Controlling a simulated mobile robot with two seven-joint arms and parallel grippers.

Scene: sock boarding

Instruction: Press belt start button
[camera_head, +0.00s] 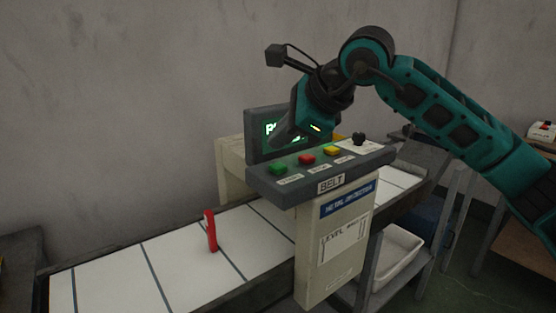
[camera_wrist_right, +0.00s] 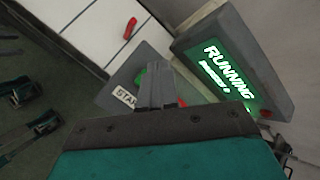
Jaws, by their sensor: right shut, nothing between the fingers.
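The green button (camera_head: 278,169) is at the left end of the grey BELT control panel (camera_head: 262,187), above a START-like label. In the right wrist view the green button (camera_wrist_right: 140,78) shows partly beside my finger tips, next to the START label (camera_wrist_right: 125,97). My right gripper (camera_head: 281,138) is shut and empty, pointing down above the panel's left part. The finger tips appear close to the green button; I cannot tell whether they touch it. The screen (camera_wrist_right: 229,72) behind the panel is lit green and reads RUNNING. My left gripper is out of view.
A red button (camera_head: 306,159), a yellow button (camera_head: 332,151) and a black knob (camera_head: 359,138) sit along the panel. A white bin (camera_head: 398,256) stands under the belt.

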